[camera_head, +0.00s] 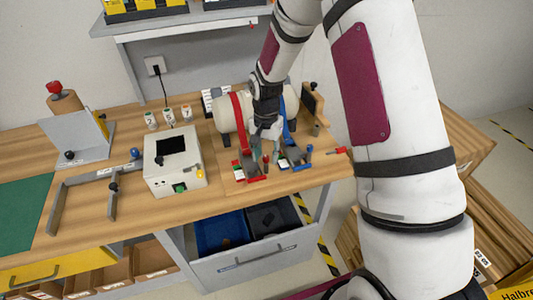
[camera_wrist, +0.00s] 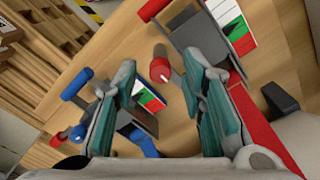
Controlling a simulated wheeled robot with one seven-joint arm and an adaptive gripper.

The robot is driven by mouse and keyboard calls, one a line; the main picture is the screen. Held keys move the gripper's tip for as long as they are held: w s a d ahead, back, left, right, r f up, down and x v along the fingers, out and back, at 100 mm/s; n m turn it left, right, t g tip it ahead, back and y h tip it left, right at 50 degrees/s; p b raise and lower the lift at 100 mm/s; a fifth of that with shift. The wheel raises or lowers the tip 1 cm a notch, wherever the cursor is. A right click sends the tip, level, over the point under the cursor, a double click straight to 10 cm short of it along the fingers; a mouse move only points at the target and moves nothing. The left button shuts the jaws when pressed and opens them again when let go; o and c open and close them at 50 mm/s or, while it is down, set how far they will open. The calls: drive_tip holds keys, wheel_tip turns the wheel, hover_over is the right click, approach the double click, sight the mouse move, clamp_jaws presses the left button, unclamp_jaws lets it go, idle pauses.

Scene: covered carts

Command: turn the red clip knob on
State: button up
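The red clip (camera_head: 256,178) lies on the bench board in front of a white cylinder, at the end of a red strap (camera_head: 239,125). It also shows at the top of the wrist view as a grey bracket (camera_wrist: 196,38) with a green, white and red label. A red knob (camera_wrist: 160,70) with a pale end shows in the wrist view. My gripper (camera_wrist: 157,62) is open. The red knob appears between its fingertips, closer to the right one; I cannot tell if they touch. In the head view my gripper (camera_head: 266,145) is above the clips, partly hiding them.
A blue clip (camera_head: 298,160) sits right of the red one; its blue handle (camera_wrist: 76,84) is by the left finger. A white box (camera_head: 172,175) is left. An open drawer (camera_head: 255,258) juts out below.

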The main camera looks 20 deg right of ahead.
clamp_jaws()
drive_tip(key=shift+n, duration=0.4)
drive_tip(key=n, duration=0.3)
drive_tip(key=n+b, duration=0.1)
drive_tip(key=n, duration=0.3)
drive_tip(key=shift+n, duration=0.3)
drive_tip(key=n, duration=0.4)
drive_tip(key=shift+n, duration=2)
